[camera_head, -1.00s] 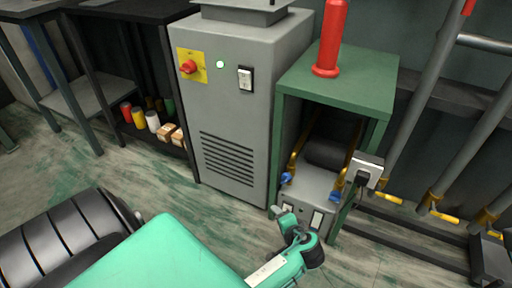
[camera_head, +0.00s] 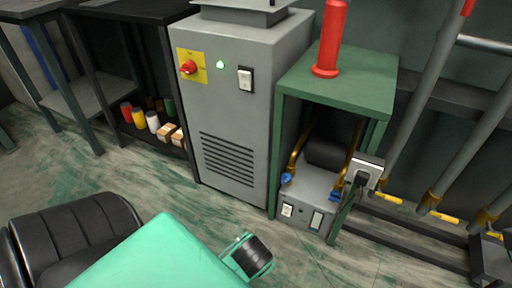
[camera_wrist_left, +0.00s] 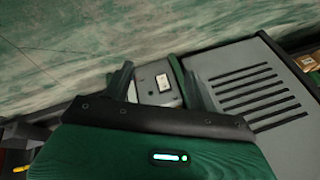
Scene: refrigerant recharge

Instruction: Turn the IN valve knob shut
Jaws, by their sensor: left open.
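The grey recovery unit (camera_head: 305,205) sits on the low shelf inside the green stand. Two blue valve knobs show on it in the head view: a left knob (camera_head: 286,179) and a right knob (camera_head: 336,196), each by a brass pipe. Their labels are too small to read, so I cannot tell which is IN. My left arm reaches in from below, short of the unit. My left gripper (camera_wrist_left: 157,78) is open in the wrist view, its fingers apart with nothing between them. Beyond them is the unit's front with a white switch (camera_wrist_left: 164,83); no knob is clear there. My right gripper is out of view.
A grey cabinet (camera_head: 230,110) with a red switch stands left of the unit. A red cylinder (camera_head: 329,40) stands on the stand's green top (camera_head: 365,75). A grey box with a black plug (camera_head: 366,172) is by the stand's right post. Floor in front is clear.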

